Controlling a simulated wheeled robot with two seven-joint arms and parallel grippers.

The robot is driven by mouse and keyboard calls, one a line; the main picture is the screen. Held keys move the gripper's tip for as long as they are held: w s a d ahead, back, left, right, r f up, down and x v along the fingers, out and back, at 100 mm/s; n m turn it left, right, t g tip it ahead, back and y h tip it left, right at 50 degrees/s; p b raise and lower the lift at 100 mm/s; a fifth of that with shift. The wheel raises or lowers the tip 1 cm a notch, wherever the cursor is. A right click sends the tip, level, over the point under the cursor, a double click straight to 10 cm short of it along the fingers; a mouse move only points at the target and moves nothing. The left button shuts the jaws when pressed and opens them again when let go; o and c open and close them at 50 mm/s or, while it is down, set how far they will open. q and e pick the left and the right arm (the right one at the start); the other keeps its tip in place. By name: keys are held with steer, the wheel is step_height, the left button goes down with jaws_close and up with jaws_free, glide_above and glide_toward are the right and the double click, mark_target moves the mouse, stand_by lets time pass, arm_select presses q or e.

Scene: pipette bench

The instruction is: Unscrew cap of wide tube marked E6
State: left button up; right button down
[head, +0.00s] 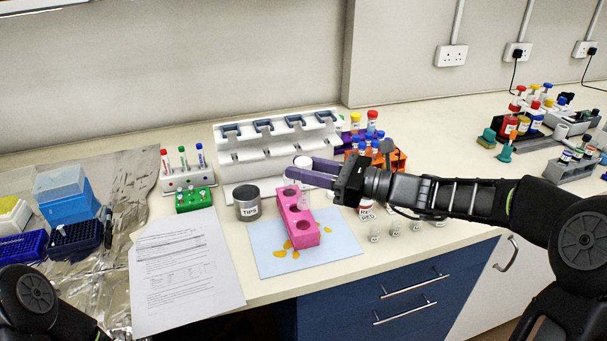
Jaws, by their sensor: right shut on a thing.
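A pink rack (312,238) with large round holes stands on a light blue mat. A clear wide tube (304,199) with a white cap (303,160) is upright at the rack's rear part; its marking cannot be read. My right gripper (299,168) reaches in from the right, its purple fingers shut around the tube's top at the white cap. The fingers hide part of the cap and the tube's neck. The front hole of the rack looks empty. My left arm shows only at the lower left corner; its gripper is out of view.
The blue mat (345,248) has orange spots. A grey TIPS can (247,203) stands left of the rack, and a white pipette stand (245,160) behind it. Several small vials (395,229) stand to the right, under my forearm. A printed sheet (185,270) lies left.

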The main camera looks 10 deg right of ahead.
stand_by(0.3)
steer(key=c, duration=1.6)
jaws_free()
steer(key=shift+c, duration=0.2)
jaws_close()
